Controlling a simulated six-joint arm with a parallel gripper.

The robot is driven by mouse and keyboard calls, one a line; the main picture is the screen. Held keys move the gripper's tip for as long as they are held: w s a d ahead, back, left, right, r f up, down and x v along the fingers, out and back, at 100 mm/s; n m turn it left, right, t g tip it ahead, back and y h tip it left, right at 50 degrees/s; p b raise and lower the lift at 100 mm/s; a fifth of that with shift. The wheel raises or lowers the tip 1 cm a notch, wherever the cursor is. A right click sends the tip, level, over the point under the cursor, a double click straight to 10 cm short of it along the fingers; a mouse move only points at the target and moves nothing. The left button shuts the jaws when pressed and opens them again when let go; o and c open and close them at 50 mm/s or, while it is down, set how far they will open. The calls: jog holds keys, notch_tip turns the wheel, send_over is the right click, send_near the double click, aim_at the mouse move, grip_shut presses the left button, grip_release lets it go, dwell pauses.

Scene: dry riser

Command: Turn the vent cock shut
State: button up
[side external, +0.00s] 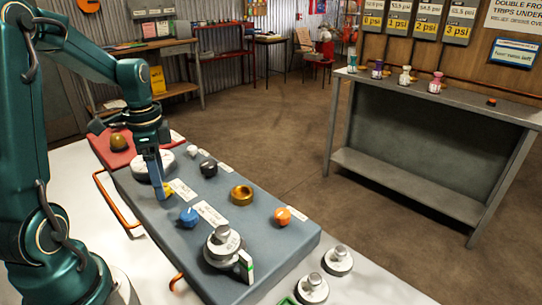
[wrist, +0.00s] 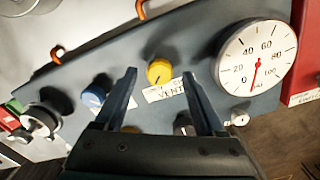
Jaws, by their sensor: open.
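The vent cock is a yellow knob (wrist: 160,72) with a dark pointer line, beside a white label (wrist: 168,90) reading VENT on the blue-grey panel (side external: 150,205). My gripper (wrist: 159,76) is open, and its two fingertips show either side of the knob in the wrist view. They appear apart from it, with nothing held. In the side view my gripper (side external: 162,190) points down at the panel and partly hides the yellow knob. The pressure gauge (wrist: 256,58) is a white dial next to the knob, its red needle toward the low end.
A blue knob (side external: 188,217), a brass ring-shaped knob (side external: 242,195), an orange knob (side external: 283,216), a black knob (side external: 208,168) and a grey valve (side external: 222,246) stand on the panel. A copper rail (side external: 117,204) runs along its near edge. A red panel (side external: 112,148) adjoins it.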

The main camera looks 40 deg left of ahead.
jog(key=shift+f, duration=0.55)
grip_shut()
